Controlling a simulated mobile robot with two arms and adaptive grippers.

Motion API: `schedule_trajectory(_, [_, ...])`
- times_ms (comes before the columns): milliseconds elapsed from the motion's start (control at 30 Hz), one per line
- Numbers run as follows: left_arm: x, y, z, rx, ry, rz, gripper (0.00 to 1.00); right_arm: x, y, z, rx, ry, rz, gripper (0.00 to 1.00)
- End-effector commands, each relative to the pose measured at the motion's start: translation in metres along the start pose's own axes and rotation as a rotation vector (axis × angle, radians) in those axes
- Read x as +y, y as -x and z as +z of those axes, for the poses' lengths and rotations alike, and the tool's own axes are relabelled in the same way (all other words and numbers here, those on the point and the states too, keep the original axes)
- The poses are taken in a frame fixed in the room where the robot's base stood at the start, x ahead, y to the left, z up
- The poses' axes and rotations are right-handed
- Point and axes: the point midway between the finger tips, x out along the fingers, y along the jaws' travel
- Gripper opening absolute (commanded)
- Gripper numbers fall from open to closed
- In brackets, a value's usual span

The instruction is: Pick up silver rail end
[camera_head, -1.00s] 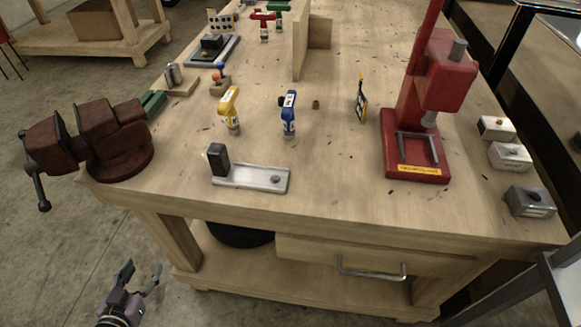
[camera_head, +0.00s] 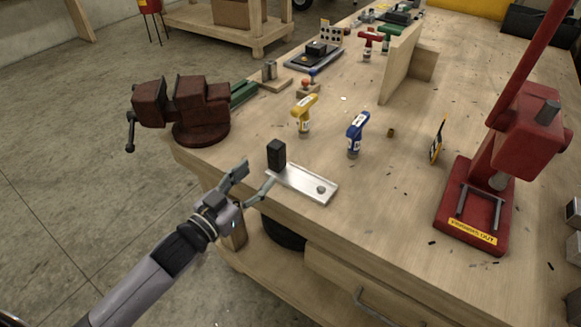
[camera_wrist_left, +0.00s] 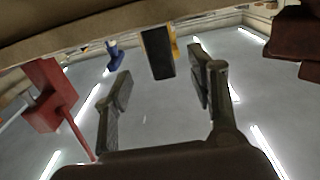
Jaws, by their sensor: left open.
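The silver rail (camera_head: 304,184) lies flat on the bench near its front edge. A black block (camera_head: 277,155) stands upright at its left end, and a small round knob sits near its right end. My left gripper (camera_head: 251,182) is open and empty at the bench's front edge, just left of the rail and apart from it. In the left wrist view, which looks upside down, the black block (camera_wrist_left: 159,54) shows between the open fingers (camera_wrist_left: 160,72), beyond their tips. The silver rail cannot be made out there. My right gripper is not in view.
A dark red vise (camera_head: 190,105) stands on the bench corner to the left. Yellow (camera_head: 304,114) and blue (camera_head: 356,134) tools stand behind the rail. A red press (camera_head: 484,190) is at the right. The bench (camera_head: 400,230) between rail and press is mostly clear.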

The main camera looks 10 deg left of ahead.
Motion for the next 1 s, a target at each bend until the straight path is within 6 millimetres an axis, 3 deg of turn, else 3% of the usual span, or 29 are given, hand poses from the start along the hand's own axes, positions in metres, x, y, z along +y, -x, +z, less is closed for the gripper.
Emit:
schedule_trajectory(100, [0.000, -0.021, -0.002, 0.002, 0.000, -0.001, 0.53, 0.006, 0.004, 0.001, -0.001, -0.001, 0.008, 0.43])
schedule_trajectory(367, [0.000, -0.041, -0.001, -0.001, 0.000, -0.001, 0.53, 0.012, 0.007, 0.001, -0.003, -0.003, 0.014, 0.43])
schedule_trajectory(700, [0.001, -0.085, -0.006, 0.000, 0.000, -0.001, 0.53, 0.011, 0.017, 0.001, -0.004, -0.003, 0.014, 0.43])
schedule_trajectory(1000, [0.001, -0.089, -0.005, -0.002, 0.000, 0.000, 0.52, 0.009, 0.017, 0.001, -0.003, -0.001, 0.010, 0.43])
